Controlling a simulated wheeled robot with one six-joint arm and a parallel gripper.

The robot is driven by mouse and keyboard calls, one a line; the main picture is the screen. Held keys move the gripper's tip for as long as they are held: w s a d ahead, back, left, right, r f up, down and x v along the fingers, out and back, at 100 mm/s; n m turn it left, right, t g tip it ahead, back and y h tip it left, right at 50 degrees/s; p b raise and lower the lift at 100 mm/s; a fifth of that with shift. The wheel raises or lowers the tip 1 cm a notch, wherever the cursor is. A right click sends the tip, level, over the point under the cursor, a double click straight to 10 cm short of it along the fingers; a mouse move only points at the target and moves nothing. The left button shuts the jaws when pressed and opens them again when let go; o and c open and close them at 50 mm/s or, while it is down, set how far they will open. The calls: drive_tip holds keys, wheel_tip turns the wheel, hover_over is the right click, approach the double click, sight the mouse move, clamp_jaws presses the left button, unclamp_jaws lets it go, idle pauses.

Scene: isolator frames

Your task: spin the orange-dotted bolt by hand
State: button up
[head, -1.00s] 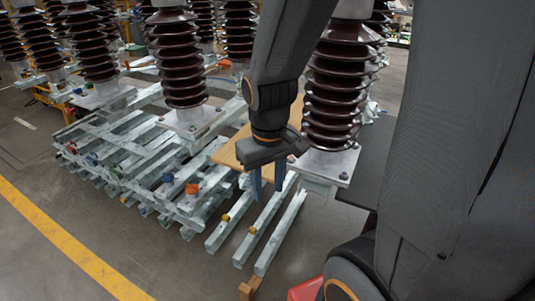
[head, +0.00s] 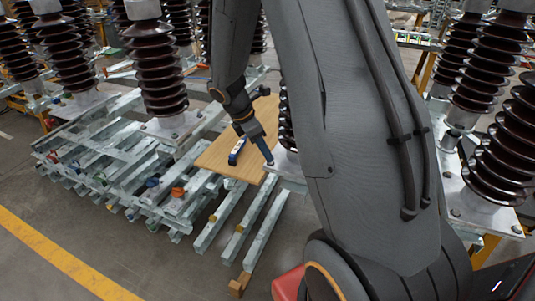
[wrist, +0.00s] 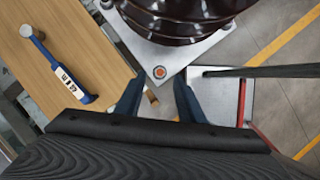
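The orange-dotted bolt (wrist: 159,72) sits near the corner of a grey metal base plate (wrist: 190,50) under a brown ribbed insulator (wrist: 180,15) in the wrist view. My gripper (wrist: 159,79) is open, its two blue fingers apart with nothing between them. The bolt appears between and just beyond the fingertips in that picture; I cannot tell the height gap. In the head view my gripper (head: 267,158) is tilted down at the plate's left corner. The bolt cannot be made out there, and my arm hides most of that insulator.
A wooden board (head: 212,158) lies left of the plate, with a blue-handled tool (head: 237,151) on it, also seen in the wrist view (wrist: 70,78). Galvanized beams (head: 240,225) are stacked below. Other insulators (head: 157,65) stand around. Open floor (head: 130,255) lies in front.

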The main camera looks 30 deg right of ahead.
drive_tip(key=shift+x, duration=1.55)
clamp_jaws()
drive_tip(key=shift+m, duration=0.3)
drive_tip(key=m, duration=0.1)
drive_tip(key=m+g, duration=0.1)
drive_tip(key=m, duration=0.1)
drive_tip(key=shift+w+y+p, duration=0.25)
drive_tip(key=shift+y+p, duration=0.05)
drive_tip(key=shift+p, duration=0.05)
drive_tip(key=shift+w+d+m+g+y, duration=0.15)
drive_tip(key=shift+m+g, duration=0.25)
drive_tip(key=shift+m, duration=0.6)
drive_tip(key=shift+m+g+y, duration=0.25)
drive_tip(key=shift+m+g, duration=0.15)
drive_tip(key=shift+m, duration=0.6)
